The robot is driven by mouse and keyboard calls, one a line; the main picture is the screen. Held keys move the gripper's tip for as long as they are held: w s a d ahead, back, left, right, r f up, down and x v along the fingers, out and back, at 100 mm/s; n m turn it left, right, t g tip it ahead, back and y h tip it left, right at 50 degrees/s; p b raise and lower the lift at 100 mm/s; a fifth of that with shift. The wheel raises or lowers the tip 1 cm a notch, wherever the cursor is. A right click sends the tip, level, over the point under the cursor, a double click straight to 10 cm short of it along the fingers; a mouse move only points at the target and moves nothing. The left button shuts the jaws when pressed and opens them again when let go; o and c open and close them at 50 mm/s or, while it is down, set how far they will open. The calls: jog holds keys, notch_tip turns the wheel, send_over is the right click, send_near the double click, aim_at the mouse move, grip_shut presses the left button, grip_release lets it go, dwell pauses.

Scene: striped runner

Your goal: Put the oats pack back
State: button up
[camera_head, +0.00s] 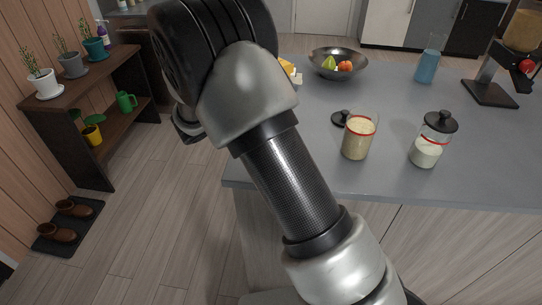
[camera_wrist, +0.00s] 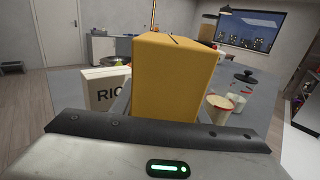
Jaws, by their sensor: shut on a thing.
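A yellow-orange pack (camera_wrist: 170,80) fills the middle of the wrist view, its near side plain and a dark mark on its top. No lettering shows on it, so I cannot read whether it is the oats pack. My gripper (camera_wrist: 165,116) is shut on this pack; the pack hides most of the fingers. In the head view my arm hides the gripper. An open jar with a red band and beige contents (camera_head: 357,138) stands on the grey counter (camera_head: 390,90), with a black lid (camera_head: 340,118) beside it.
A white box lettered "RIC" (camera_wrist: 101,92) stands close left of the held pack. A black-lidded jar with white contents (camera_head: 427,146), a bowl of fruit (camera_head: 326,65), a blue bottle (camera_head: 428,68) and a dispenser (camera_head: 490,92) stand on the counter. A plant shelf (camera_head: 75,85) is left.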

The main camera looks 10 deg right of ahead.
jog(key=shift+w+d+r+g+b, duration=0.3)
jog(key=shift+w+d+r+b, duration=0.25)
jog(key=shift+w+b, duration=0.4)
jog(key=shift+s+f+b, duration=0.1)
jog(key=shift+f+b, duration=1)
jog(key=shift+f, duration=3.65)
jog(key=shift+f, duration=0.1)
jog(key=shift+f, duration=0.15)
jog(key=o, duration=1.3)
jog(key=shift+a+r, duration=0.1)
jog(key=shift+r, duration=0.15)
jog(key=p+v, duration=0.1)
jog(key=v, duration=1)
jog(key=shift+s+a+f, duration=0.15)
jog(key=shift+s+a, duration=0.05)
jog(key=shift+a, duration=0.1)
